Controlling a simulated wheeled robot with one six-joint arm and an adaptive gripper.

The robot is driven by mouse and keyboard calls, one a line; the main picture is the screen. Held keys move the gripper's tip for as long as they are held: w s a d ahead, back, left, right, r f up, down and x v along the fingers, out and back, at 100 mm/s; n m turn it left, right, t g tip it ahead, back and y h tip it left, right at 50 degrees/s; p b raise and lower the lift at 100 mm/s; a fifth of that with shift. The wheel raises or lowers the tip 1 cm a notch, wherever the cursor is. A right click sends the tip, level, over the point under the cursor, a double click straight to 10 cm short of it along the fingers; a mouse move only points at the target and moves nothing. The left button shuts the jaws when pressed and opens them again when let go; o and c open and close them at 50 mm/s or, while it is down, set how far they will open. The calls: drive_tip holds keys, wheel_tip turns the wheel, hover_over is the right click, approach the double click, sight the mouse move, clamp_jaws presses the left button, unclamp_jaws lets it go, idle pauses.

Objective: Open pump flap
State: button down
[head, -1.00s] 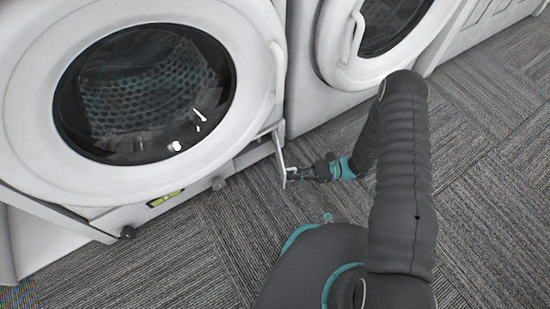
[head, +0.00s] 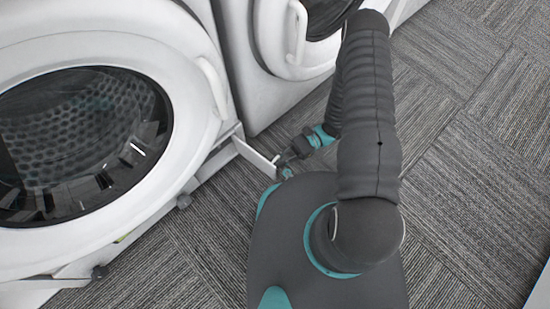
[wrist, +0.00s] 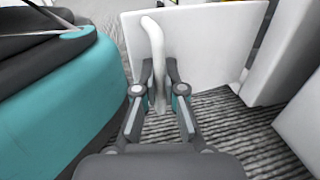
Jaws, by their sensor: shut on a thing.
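The pump flap (head: 254,157) is a white panel low on the left washing machine (head: 190,115). It is swung out from the machine's base, standing away from its front. The wrist view shows the flap's flat face (wrist: 215,45) with a curved white handle (wrist: 154,50). My gripper (wrist: 159,72) is shut on this handle, one finger on each side. In the head view my gripper (head: 283,163) is at the flap's outer end, small and partly hidden.
A second washing machine (head: 258,90) stands to the right of the first. My own base is close to the flap. Carpet tiles (head: 470,160) lie clear on the right.

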drive_tip(key=c, duration=1.3)
unclamp_jaws()
drive_tip(key=shift+o, duration=0.2)
drive_tip(key=shift+d, duration=0.1)
drive_tip(key=v, duration=1.2)
drive_tip(key=shift+f, duration=0.1)
